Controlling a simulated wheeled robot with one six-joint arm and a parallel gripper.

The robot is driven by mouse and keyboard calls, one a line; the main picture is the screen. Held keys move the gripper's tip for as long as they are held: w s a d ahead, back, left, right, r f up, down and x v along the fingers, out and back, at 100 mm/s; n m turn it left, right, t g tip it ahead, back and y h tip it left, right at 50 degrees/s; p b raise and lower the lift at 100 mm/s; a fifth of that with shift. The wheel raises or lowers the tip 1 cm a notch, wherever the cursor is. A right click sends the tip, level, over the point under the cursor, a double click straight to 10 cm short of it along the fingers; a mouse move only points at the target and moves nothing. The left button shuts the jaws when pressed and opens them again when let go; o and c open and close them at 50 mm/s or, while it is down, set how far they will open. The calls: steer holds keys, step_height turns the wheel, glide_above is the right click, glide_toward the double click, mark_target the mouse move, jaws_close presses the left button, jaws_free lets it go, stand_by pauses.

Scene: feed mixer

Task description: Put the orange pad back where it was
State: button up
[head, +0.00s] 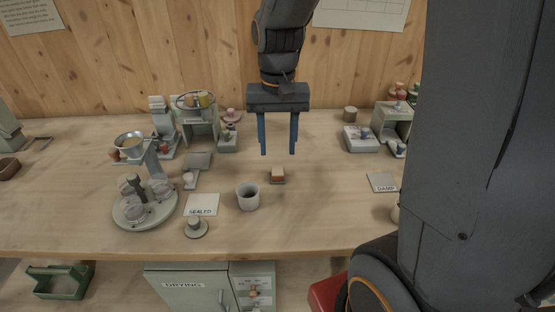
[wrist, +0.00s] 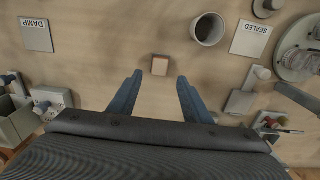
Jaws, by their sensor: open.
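A small block with an orange-brown side and a pale top, which looks like the orange pad (head: 277,174), sits on a small dark base near the middle of the bench. It also shows in the wrist view (wrist: 160,65), beyond and between my fingertips. My gripper (head: 278,153) points down above the bench, open and empty, with its two blue fingers apart. In the wrist view my gripper (wrist: 160,77) has nothing between its fingers. A white SEALED card (head: 202,205) lies at left and a DAMP card (head: 382,182) at right.
A grey cup (head: 248,197) stands left of the pad, close by. A round tray with jars (head: 145,205) and a small lidded knob (head: 195,228) are further left. Small machines line the back on both sides. Bench right of the pad is clear up to the DAMP card.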

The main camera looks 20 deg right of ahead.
step_height(320, 180, up, 4)
steer(key=s+f+n, duration=0.1)
steer(key=s+f, duration=0.2)
steer(key=s+f+n, duration=0.1)
steer(key=s+f, duration=0.2)
steer(key=s+f+n, duration=0.1)
steer(key=s+f, duration=0.2)
steer(key=shift+s+n+t, duration=0.25)
steer(key=shift+n+t, duration=0.05)
stand_by(0.8)
